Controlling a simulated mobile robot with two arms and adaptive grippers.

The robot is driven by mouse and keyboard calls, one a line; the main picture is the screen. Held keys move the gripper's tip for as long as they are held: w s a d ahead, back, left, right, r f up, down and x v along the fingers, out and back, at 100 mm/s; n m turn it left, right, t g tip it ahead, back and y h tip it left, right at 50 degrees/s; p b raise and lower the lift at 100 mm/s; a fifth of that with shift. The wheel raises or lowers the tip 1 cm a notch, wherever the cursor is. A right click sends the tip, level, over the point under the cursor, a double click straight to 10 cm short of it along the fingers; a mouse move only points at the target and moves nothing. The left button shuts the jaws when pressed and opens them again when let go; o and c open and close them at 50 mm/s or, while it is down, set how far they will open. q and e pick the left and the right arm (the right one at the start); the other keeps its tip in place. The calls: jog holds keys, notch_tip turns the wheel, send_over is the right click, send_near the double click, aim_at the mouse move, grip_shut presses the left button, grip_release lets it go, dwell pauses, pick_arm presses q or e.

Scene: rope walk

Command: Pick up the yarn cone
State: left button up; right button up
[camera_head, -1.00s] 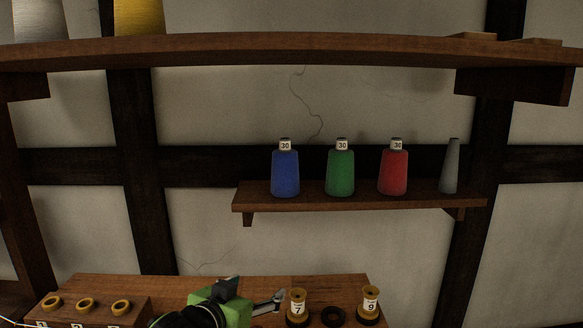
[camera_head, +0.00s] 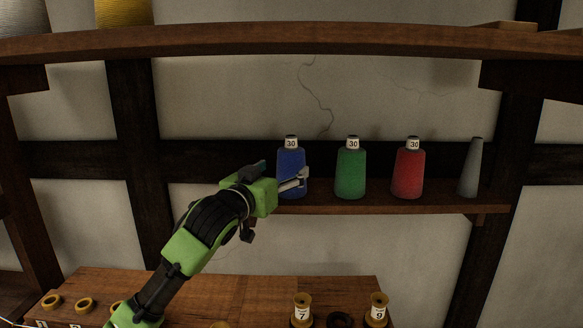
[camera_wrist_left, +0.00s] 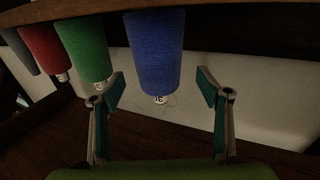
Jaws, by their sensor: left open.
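A blue yarn cone (camera_head: 289,160) with a white tag marked 30 stands upright on the small wall shelf (camera_head: 400,204). A green cone (camera_head: 350,175) and a red cone (camera_head: 408,175) stand to its right. My left gripper (camera_head: 300,180) is open and empty, its fingers overlapping the lower part of the blue cone. In the left wrist view, which looks upside down, the blue cone (camera_wrist_left: 155,50) appears between the spread fingers (camera_wrist_left: 160,85) with gaps on both sides. I cannot tell if the fingertips reach past its front. My right gripper is not in view.
A bare grey cone (camera_head: 471,168) stands at the shelf's right end. A long upper shelf (camera_head: 300,40) runs above, bearing a yellow cone (camera_head: 123,12). Below, a wooden bench (camera_head: 240,290) holds spools, one marked 7 (camera_head: 301,311), and rings.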

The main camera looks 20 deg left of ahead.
aim_at(285, 163)
pick_arm(q)
jog(key=shift+w+r, duration=0.1)
jog(key=shift+w, duration=0.3)
jog(key=w, duration=0.1)
jog(key=w+p, duration=0.1)
jog(key=w+r+p, duration=0.1)
jog(key=w, duration=0.1)
jog(key=shift+d, duration=0.4)
jog(key=shift+w+f+p, duration=0.1)
jog(key=shift+w+p, duration=0.2)
jog(key=shift+w, duration=0.2)
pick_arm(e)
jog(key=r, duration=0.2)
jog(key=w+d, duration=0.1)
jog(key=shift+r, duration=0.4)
pick_arm(q)
jog(key=shift+c, duration=0.3)
jog(key=c, duration=1.3)
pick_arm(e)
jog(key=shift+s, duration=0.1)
